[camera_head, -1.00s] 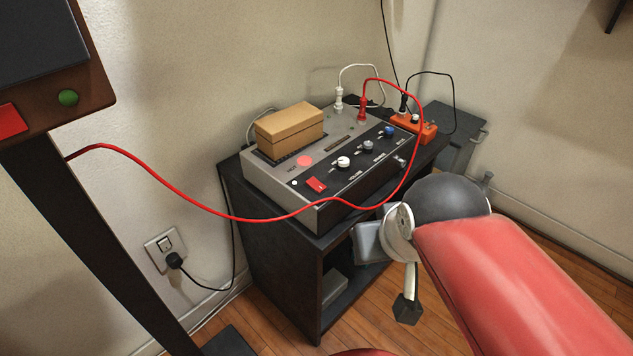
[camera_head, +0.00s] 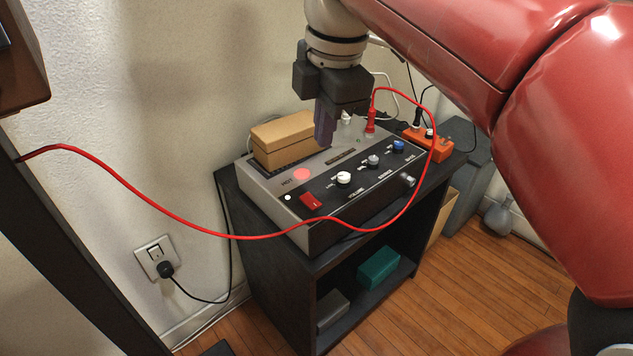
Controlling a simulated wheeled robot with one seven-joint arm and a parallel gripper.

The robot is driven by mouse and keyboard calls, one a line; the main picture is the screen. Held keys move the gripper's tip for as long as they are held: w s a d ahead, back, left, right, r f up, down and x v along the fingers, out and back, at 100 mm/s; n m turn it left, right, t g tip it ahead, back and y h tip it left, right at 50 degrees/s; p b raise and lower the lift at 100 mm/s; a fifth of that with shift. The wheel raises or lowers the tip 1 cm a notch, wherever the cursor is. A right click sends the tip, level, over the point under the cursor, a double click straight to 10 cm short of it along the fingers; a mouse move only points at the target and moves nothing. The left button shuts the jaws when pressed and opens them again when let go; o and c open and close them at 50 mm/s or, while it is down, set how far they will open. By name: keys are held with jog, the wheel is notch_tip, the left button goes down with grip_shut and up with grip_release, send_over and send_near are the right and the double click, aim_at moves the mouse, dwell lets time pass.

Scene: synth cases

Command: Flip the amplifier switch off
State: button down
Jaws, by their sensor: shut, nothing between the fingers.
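The amplifier (camera_head: 322,237) is a grey box with a black control strip, on top of a black cabinet. Its red rocker switch (camera_head: 311,201) is at the front left of the strip. A round light (camera_head: 302,174) behind the switch glows pinkish red. My gripper (camera_head: 324,140) is shut and empty. It points down over the back part of the amplifier, behind the white knob and right of the cardboard box. I cannot tell whether its tips touch the top. The switch is in clear view, apart from my gripper.
A cardboard box (camera_head: 283,139) sits on the amplifier's back left. A red cable (camera_head: 237,237) hangs across its front and plugs in at the back. Knobs (camera_head: 343,178) line the strip. An orange power strip (camera_head: 427,145) stands right. A wall socket (camera_head: 156,254) is at left.

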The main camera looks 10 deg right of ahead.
aim_at(307, 196)
jog(key=n, duration=0.1)
jog(key=w+a+r+n, duration=0.1)
jog(key=n, duration=0.1)
jog(key=shift+w, duration=0.25)
jog(key=f+b, duration=0.1)
jog(key=f, duration=0.3)
jog(key=w+f+b, duration=0.1)
jog(key=f, duration=0.4)
jog(key=a+f+b, duration=0.1)
jog(key=f, duration=0.4)
jog(key=shift+w, duration=0.2)
jog(key=shift+r+g, duration=0.1)
jog(key=shift+g, duration=0.2)
